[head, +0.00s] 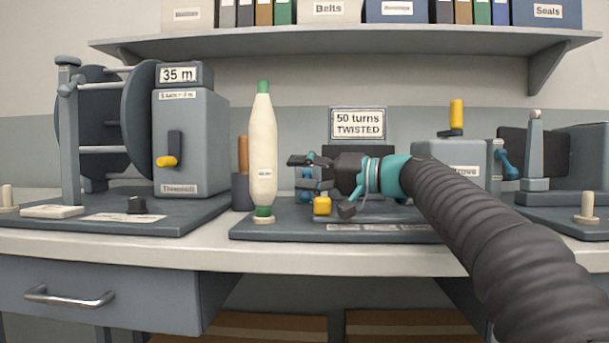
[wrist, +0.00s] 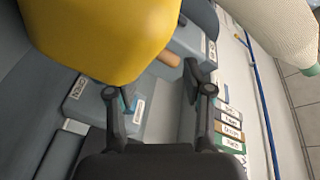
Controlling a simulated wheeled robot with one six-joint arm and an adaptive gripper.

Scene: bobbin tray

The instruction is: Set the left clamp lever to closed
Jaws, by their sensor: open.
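The left clamp lever shows as a yellow knob (head: 322,206) low on the bobbin winder base, just below my gripper (head: 312,173) in the head view. The blue clamp body behind it is mostly hidden by my gripper. In the wrist view a large yellow knob (wrist: 100,35) fills the upper left, close to the camera. My gripper's fingers (wrist: 150,85) are apart, with nothing held between them; the left finger overlaps or lies near the knob's lower edge, and contact cannot be told. A label reading OPEN (wrist: 78,85) shows beside the left finger.
A tall white bobbin (head: 263,150) with green ends stands left of my gripper. A sign reading 50 turns TWISTED (head: 358,124) stands behind. A grey unit with a yellow-topped handle (head: 456,115) is to the right, and a reel machine (head: 180,140) to the left.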

